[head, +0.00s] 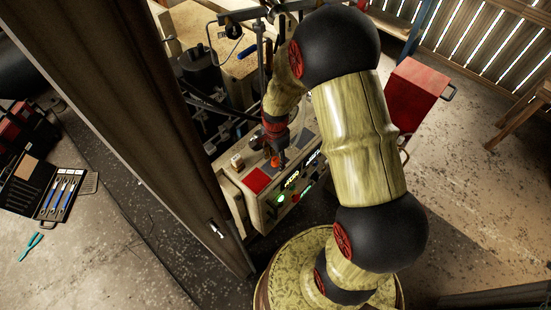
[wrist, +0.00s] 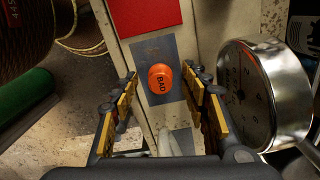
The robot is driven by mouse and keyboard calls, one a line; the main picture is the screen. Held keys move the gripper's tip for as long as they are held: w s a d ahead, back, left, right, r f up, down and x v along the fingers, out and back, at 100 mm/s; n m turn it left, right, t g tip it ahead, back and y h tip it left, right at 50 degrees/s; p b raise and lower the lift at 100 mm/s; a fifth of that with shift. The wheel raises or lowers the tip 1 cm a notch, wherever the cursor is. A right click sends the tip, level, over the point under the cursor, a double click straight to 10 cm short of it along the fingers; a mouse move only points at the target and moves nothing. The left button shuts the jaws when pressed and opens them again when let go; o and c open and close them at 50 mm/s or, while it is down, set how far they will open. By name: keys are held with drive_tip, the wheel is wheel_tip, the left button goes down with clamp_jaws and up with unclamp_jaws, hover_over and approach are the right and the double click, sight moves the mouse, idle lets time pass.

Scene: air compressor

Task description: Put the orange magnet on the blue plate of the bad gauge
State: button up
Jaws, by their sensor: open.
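The orange magnet (wrist: 160,77), a round button marked BAD, sits on a grey-blue rectangular patch (wrist: 150,47) of a pale panel in the wrist view. It shows as a small orange spot in the head view (head: 275,161). My gripper (wrist: 161,85) is open, its fingers apart on the left and right of the magnet, with no clear contact. In the head view my gripper (head: 274,150) is over the panel top. A round gauge (wrist: 252,95) with a silver rim and dark face is at the right. I cannot tell whether it is the bad one; no blue plate is clearly identifiable.
A red patch (wrist: 143,14) lies beside the grey-blue one. The panel (head: 240,160) has lit green displays on its front. A red box (head: 416,92) stands to the right. A wooden post (head: 140,110) rises at the left. An open tool case (head: 50,180) lies on the floor.

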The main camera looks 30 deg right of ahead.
sight(276, 160)
wheel_tip(276, 160, up, 12)
idle(0.5)
drive_tip(key=s+a+r+n+t, duration=0.2)
drive_tip(key=s+a+r+n, duration=0.1)
drive_tip(key=s+r+n, duration=0.5)
drive_tip(key=s+a+r+n+t, duration=0.3)
drive_tip(key=s+r+n, duration=0.5)
drive_tip(key=r, duration=0.7)
drive_tip(key=shift+s+a+r+t, duration=0.15)
drive_tip(key=shift+s+a+t, duration=0.15)
drive_tip(key=shift+s+a, duration=0.25)
drive_tip(key=shift+s+d, duration=0.1)
drive_tip(key=shift+c, duration=0.8)
